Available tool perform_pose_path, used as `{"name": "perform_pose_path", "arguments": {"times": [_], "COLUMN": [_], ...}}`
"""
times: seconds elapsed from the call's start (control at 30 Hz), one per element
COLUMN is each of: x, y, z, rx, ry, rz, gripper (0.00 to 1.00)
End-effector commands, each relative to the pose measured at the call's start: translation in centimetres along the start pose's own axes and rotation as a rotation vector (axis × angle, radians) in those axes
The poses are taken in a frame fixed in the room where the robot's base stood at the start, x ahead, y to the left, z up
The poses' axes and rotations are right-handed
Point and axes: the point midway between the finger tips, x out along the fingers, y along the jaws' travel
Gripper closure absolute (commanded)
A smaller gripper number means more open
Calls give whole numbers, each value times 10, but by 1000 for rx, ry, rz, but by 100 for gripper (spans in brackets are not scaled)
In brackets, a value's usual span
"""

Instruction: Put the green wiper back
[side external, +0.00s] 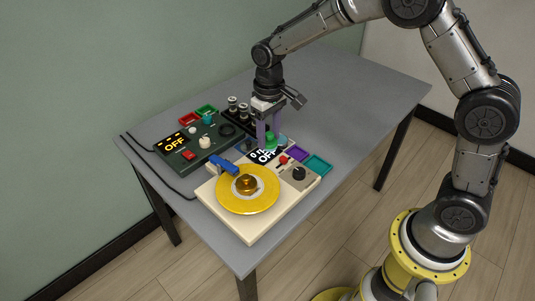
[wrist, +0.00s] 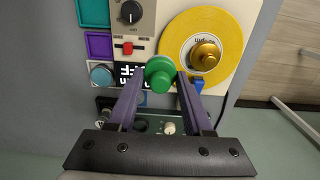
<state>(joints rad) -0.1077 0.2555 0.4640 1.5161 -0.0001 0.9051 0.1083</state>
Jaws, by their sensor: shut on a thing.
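The green wiper (side external: 270,138) has a round green top and sits between the two purple fingers of my gripper (side external: 268,132). In the wrist view the green wiper (wrist: 160,74) is at the fingertips, and my gripper (wrist: 159,82) is shut on it. It is above the cream machine (side external: 245,232), by its display, which reads OFF. The wiper's lower end is hidden, so I cannot tell whether it touches the machine. A light-blue round piece (wrist: 101,75) is beside it, to its left in the wrist view.
The cream machine carries a yellow disc (side external: 233,202) with a brass knob, a blue part (side external: 223,165), a red switch (wrist: 128,48) and a black knob (side external: 299,174). Purple (side external: 297,154) and teal (side external: 318,165) squares lie alongside. A dark control box (side external: 205,153) stands behind. The table's right side is clear.

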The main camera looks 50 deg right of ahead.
Motion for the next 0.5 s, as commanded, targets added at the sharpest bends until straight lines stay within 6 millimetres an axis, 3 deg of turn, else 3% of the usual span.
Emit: {"name": "perform_pose_path", "arguments": {"times": [0.07, 0.23, 0.4, 0.5], "x": [6, 28, 50, 58], "y": [10, 57, 107, 126], "z": [-8, -20, -21, -17], "rx": [25, 131, 238, 282], "ry": [-2, -4, -2, -1], "rz": [0, 0, 0, 0], "gripper": [94, 94, 94, 94]}}
